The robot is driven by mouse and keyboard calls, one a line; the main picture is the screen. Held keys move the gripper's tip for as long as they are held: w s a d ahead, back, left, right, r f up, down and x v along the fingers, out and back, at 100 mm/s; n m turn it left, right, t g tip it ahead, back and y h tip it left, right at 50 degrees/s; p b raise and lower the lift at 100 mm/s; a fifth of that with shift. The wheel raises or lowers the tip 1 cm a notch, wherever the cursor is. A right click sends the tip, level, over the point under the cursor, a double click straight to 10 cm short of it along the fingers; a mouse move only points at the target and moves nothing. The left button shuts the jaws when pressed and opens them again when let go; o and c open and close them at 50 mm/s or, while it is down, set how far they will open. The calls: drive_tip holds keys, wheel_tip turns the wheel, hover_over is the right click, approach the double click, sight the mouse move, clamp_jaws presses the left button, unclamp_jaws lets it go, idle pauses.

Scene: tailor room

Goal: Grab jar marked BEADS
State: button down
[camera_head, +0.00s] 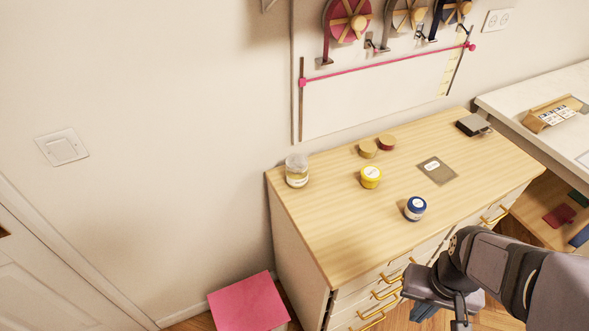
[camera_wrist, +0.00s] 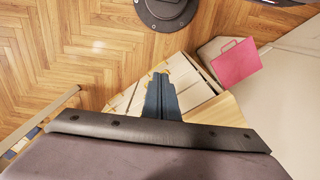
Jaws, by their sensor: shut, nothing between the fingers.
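Several jars stand on the wooden cabinet top in the head view. A clear glass jar with a pale lid (camera_head: 297,172) is at the left corner. A yellow jar (camera_head: 371,177) is near the middle, and a blue-and-white jar (camera_head: 415,208) is nearer the front edge. Their labels are too small to read, so I cannot tell which is marked BEADS. My gripper (camera_wrist: 160,78) shows in the wrist view with its fingers together and empty, above the drawer fronts. In the head view my arm is at the lower right, in front of the cabinet and apart from the jars.
Two small round items (camera_head: 367,149) stand behind the yellow jar. A flat grey-brown card (camera_head: 437,171) and a dark box (camera_head: 473,125) lie to the right. Gold handles (camera_head: 379,316) stick out from the drawers. A pink panel (camera_head: 249,303) is beside the cabinet. The front left cabinet top is clear.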

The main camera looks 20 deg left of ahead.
drive_tip(key=c, duration=0.7)
unclamp_jaws()
drive_tip(key=shift+r, duration=0.1)
